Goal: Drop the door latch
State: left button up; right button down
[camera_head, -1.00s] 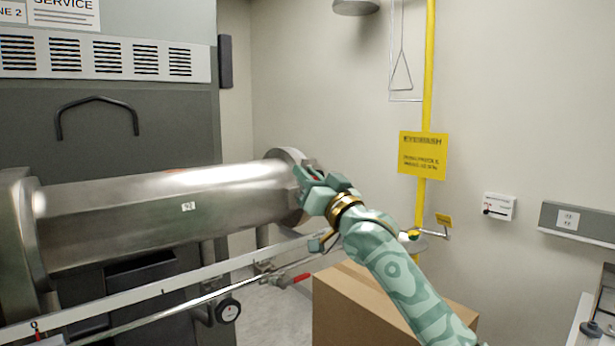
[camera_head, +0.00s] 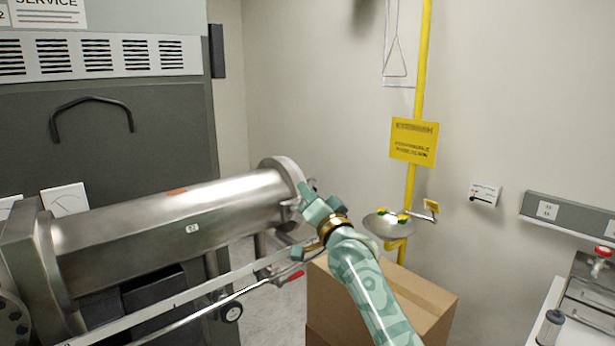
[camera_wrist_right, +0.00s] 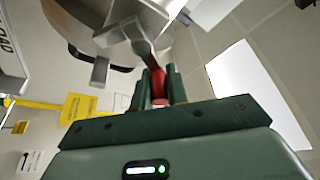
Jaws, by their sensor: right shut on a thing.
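A shiny steel cylindrical chamber (camera_head: 170,212) lies across the left of the head view, with a round flanged end (camera_head: 282,168) at its right. My right gripper (camera_head: 310,200) is at that flanged end. In the right wrist view, the gripper (camera_wrist_right: 158,90) is shut on a red handle (camera_wrist_right: 158,82), which I take to be the door latch. The handle joins a grey metal arm (camera_wrist_right: 142,45) in front of a round metal part. In the head view, my gripper hides the handle. My left gripper is not in view.
A cardboard box (camera_head: 395,300) stands below my right arm. A yellow eyewash pipe (camera_head: 418,85) with a basin (camera_head: 388,226) is behind it. A long rail (camera_head: 190,293) runs below the chamber. A counter (camera_head: 575,325) is at the right edge.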

jog(key=shift+d+r+m+p, duration=0.1)
jog(key=shift+r+m+p, duration=0.15)
jog(key=shift+m+p, duration=0.35)
jog(key=c, duration=1.4)
grip_release()
jog(key=shift+c, duration=0.2)
jog(key=shift+o, duration=0.3)
jog(key=shift+f, duration=0.2)
jog(key=b+v, duration=0.2)
jog(key=v, duration=1.4)
jog(key=shift+s+r, duration=0.2)
jog(key=shift+c, duration=0.4)
